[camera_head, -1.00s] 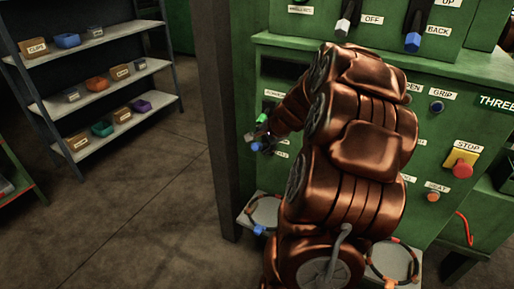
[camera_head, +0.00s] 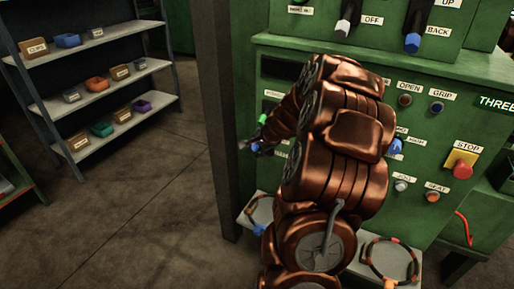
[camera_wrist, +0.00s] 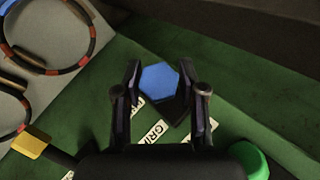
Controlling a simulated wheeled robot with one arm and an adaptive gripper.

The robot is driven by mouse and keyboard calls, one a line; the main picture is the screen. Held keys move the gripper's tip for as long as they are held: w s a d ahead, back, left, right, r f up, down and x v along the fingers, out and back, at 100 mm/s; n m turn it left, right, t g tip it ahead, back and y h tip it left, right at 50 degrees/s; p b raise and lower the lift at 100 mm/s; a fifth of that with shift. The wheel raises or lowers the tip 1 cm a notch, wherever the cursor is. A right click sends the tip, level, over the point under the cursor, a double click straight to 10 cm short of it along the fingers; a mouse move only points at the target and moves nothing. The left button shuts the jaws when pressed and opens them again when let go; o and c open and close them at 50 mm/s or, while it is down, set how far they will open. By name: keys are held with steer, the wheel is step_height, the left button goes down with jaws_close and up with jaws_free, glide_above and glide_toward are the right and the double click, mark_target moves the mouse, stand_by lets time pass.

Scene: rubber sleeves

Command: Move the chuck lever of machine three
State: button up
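Machine three (camera_head: 470,130) is a green panel with labelled knobs, and my arm covers part of its front. My gripper (camera_head: 258,147) is at the panel's left side, small and partly hidden by my arm. In the wrist view my gripper (camera_wrist: 166,92) has its two dark fingers apart. A blue six-sided knob (camera_wrist: 159,83) shows between the fingertips, with a gap on the right; contact on the left is unclear. Labels beside it include one starting "GRI". I take it for the chuck lever's end, but its shaft is hidden. A green knob (camera_wrist: 250,160) is at lower right.
A red stop button (camera_head: 462,170) on a yellow base and a blue knob (camera_head: 395,146) are right of my arm. Rings lie on a grey ledge (camera_head: 352,266) below. A dark post (camera_head: 220,120) stands close left of the panel. A shelf with bins (camera_head: 100,100) is farther left.

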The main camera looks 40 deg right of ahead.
jaws_close()
steer(key=shift+f, duration=0.1)
stand_by(0.3)
